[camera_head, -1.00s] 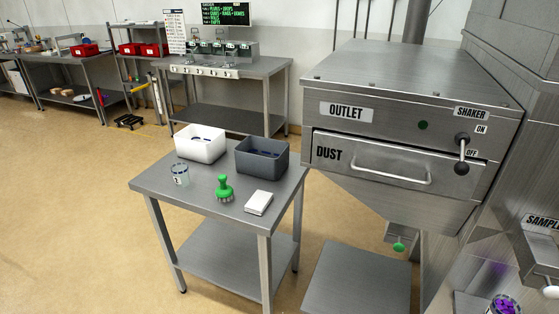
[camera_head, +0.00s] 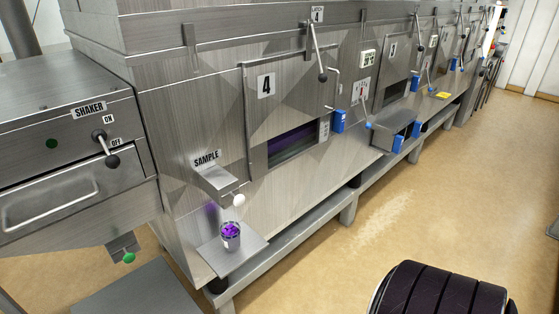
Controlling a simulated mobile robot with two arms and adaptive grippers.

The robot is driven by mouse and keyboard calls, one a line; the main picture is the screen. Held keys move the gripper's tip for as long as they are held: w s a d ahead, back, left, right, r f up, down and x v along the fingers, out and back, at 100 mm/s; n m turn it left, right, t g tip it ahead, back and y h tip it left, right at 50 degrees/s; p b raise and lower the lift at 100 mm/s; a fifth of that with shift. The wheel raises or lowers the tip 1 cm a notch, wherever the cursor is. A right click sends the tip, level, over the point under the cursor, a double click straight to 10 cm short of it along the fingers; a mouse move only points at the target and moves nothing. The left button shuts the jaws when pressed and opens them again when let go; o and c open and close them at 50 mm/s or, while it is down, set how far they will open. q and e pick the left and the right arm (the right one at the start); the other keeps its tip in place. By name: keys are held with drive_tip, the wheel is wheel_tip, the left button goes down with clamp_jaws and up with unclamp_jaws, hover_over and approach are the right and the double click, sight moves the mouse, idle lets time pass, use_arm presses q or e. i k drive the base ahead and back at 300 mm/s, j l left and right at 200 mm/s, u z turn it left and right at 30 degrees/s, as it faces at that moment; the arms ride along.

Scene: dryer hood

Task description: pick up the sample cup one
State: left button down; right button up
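A small clear cup (camera_head: 231,236) with purple contents stands upright on a metal shelf (camera_head: 245,252) below the spout marked SAMPLE (camera_head: 217,182). I cannot read a number on this cup, so I cannot tell whether it is sample cup one. A white round knob (camera_head: 239,200) is at the spout's front, above the cup. Neither of my grippers is in view.
The shaker box (camera_head: 60,150) with its drawer handle is at the left. A steel machine (camera_head: 210,110) with hatch 4 and a lever (camera_head: 319,55) runs back to the right. A dark ribbed rounded shape (camera_head: 440,292) fills the lower right. Open floor (camera_head: 410,210) lies between.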

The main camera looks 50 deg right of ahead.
sight(229, 231)
drive_tip(key=z, duration=1.15)
drive_tip(key=l+u, duration=0.55)
drive_tip(key=l, duration=0.1)
